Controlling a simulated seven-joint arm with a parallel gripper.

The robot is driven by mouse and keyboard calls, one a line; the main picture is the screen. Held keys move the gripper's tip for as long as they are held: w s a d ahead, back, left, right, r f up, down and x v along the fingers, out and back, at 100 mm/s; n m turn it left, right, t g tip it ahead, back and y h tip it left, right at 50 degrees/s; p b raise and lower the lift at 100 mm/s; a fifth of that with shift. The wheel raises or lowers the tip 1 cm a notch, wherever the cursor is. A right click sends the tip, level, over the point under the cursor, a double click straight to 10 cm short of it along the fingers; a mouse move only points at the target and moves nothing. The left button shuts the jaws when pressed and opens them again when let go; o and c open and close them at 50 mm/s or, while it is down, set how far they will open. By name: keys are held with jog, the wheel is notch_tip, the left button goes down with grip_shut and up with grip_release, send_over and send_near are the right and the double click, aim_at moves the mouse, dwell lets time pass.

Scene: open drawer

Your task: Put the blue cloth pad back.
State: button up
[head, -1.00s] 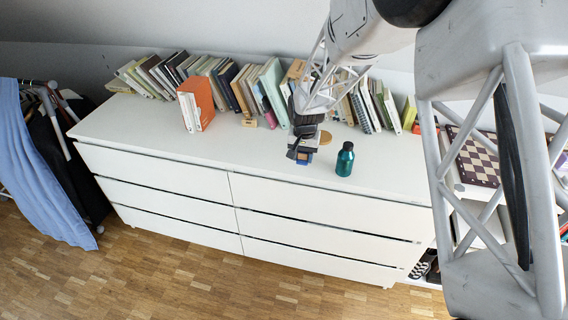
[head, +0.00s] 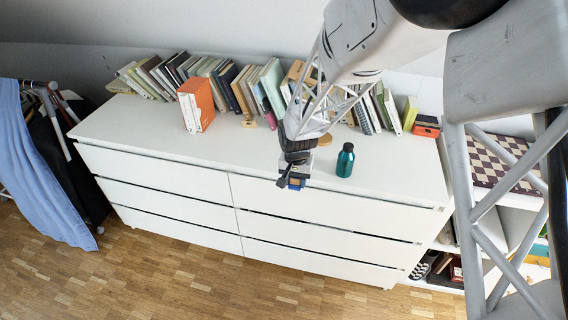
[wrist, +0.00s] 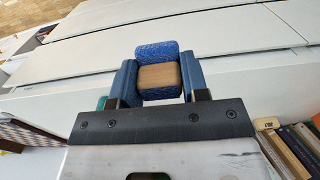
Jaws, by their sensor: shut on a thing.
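My gripper (head: 292,181) is shut on the blue cloth pad (wrist: 157,50), a small block with blue fabric and a bare wooden face. In the wrist view the pad sits between the two blue fingers of my gripper (wrist: 160,82). In the head view the pad shows only as a small patch of blue and tan, mostly hidden by the gripper. The gripper appears in front of the white dresser's (head: 160,137) front edge, near its middle. The dresser's drawer fronts (head: 320,203) look shut in the head view.
A teal bottle (head: 345,160) stands on the dresser top, right of my gripper. An orange book (head: 203,103) and a row of books (head: 235,85) stand towards the wall. The left part of the top near the front is clear. Clothes (head: 45,155) hang at left.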

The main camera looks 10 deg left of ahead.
jog(key=w+a, duration=0.2)
jog(key=w, duration=0.2)
jog(key=w+a+f, duration=0.1)
jog(key=w+a, duration=0.2)
jog(key=w, duration=0.2)
jog(key=w+a, duration=0.2)
jog(key=w, duration=0.3)
jog(key=shift+w+a+f, duration=0.15)
jog(key=shift+f, duration=0.1)
jog(key=shift+f, duration=0.1)
jog(key=shift+f, duration=1.65)
jog(key=shift+f, duration=0.1)
jog(key=o, duration=0.9)
notch_tip(320, 180, up, 12)
dwell(0.3)
